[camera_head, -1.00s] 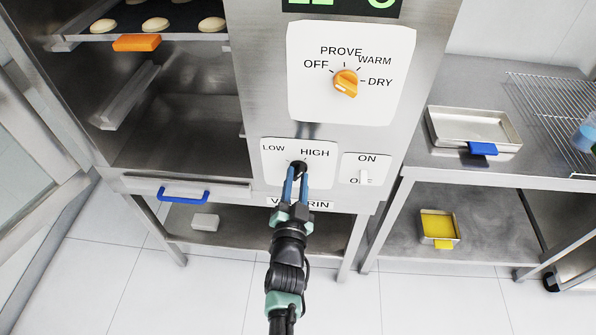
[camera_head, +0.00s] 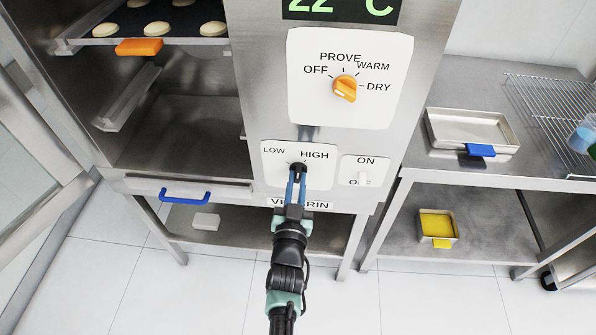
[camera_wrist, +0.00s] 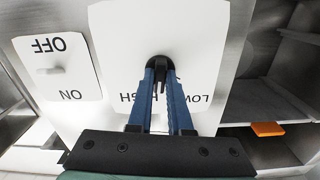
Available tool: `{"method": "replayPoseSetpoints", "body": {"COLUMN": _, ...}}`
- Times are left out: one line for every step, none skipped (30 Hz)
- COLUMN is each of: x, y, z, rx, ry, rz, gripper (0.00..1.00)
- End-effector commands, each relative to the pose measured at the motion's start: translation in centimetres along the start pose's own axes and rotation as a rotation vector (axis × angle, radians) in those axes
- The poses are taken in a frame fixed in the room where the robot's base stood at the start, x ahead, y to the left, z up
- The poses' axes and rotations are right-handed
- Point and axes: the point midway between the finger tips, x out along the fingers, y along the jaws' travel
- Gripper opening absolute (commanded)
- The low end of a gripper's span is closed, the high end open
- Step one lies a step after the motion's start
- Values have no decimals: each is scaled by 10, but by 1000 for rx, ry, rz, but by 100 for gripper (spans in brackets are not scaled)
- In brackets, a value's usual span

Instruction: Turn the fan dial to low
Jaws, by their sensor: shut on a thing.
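The fan dial (camera_head: 299,167) is a small black knob on a white panel (camera_head: 272,172) marked LOW at left and HIGH at right. My gripper (camera_head: 297,174) reaches up to it from below, with its blue fingers on either side of the knob. In the wrist view the dial (camera_wrist: 160,63) sits between the fingertips of my gripper (camera_wrist: 161,72), which is shut on it. The panel's words appear upside down there, partly behind the fingers. The fingers cover much of the dial, so I cannot tell where it points.
An orange dial (camera_head: 345,89) sits above on its own white panel. An ON/OFF switch (camera_head: 364,179) is close to the right. A tray with an orange handle (camera_head: 139,47) is at upper left. A steel table with a blue-handled tray (camera_head: 470,127) stands at right.

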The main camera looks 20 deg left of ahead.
Motion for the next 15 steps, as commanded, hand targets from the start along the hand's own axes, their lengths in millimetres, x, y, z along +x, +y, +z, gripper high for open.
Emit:
{"method": "replayPoseSetpoints", "body": {"x": 0, "y": 0, "z": 1, "rx": 1, "ry": -1, "rz": 0, "gripper": 0}}
{"method": "replayPoseSetpoints", "body": {"x": 0, "y": 0, "z": 1, "rx": 1, "ry": -1, "rz": 0, "gripper": 0}}
{"method": "replayPoseSetpoints", "body": {"x": 0, "y": 0, "z": 1, "rx": 2, "ry": -1, "rz": 0, "gripper": 0}}
{"method": "replayPoseSetpoints", "body": {"x": 0, "y": 0, "z": 1, "rx": 2, "ry": -1, "rz": 0, "gripper": 0}}
{"method": "replayPoseSetpoints", "body": {"x": 0, "y": 0, "z": 0, "rx": -1, "ry": -1, "rz": 0, "gripper": 0}}
{"method": "replayPoseSetpoints", "body": {"x": 0, "y": 0, "z": 0, "rx": -15, "ry": -1, "rz": 0, "gripper": 0}}
{"method": "replayPoseSetpoints", "body": {"x": 0, "y": 0, "z": 0, "rx": -36, "ry": -1, "rz": 0, "gripper": 0}}
{"method": "replayPoseSetpoints", "body": {"x": 0, "y": 0, "z": -1, "rx": -66, "ry": 0, "rz": 0, "gripper": 0}}
{"method": "replayPoseSetpoints", "body": {"x": 0, "y": 0, "z": -1, "rx": -118, "ry": 0, "rz": 0, "gripper": 0}}
{"method": "replayPoseSetpoints", "body": {"x": 0, "y": -1, "z": -1, "rx": -161, "ry": 0, "rz": -1, "gripper": 0}}
{"method": "replayPoseSetpoints", "body": {"x": 0, "y": -1, "z": -1, "rx": -203, "ry": -1, "rz": -1, "gripper": 0}}
{"method": "replayPoseSetpoints", "body": {"x": 0, "y": 0, "z": -1, "rx": -256, "ry": -2, "rz": 0, "gripper": 0}}
{"method": "replayPoseSetpoints", "body": {"x": 0, "y": 0, "z": 0, "rx": -292, "ry": -2, "rz": 0, "gripper": 0}}
{"method": "replayPoseSetpoints", "body": {"x": 0, "y": -1, "z": 0, "rx": -323, "ry": -1, "rz": -1, "gripper": 0}}
{"method": "replayPoseSetpoints", "body": {"x": 0, "y": -1, "z": 0, "rx": -356, "ry": -1, "rz": -1, "gripper": 0}}
